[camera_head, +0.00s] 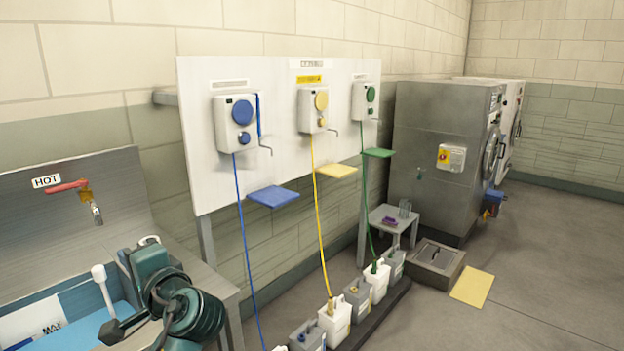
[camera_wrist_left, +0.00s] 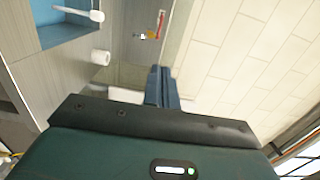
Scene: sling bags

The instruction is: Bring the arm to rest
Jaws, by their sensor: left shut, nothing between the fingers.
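My left arm (camera_head: 172,293) comes in at the lower left of the head view, folded beside the sink. Its fingers cannot be made out clearly there. In the left wrist view my left gripper (camera_wrist_left: 160,88) has its two dark fingers together, with nothing between them. The fingers point towards the grey splashback and cream tiled wall and look clear of both. My right gripper is in neither view.
A sink basin with blue inside (camera_head: 80,310) and a white-handled tool (camera_head: 103,283) lies by my arm. A red tap (camera_head: 68,187) juts above. A white dispenser board (camera_head: 270,120) hangs right, over several jugs (camera_head: 335,318). Floor at right is open.

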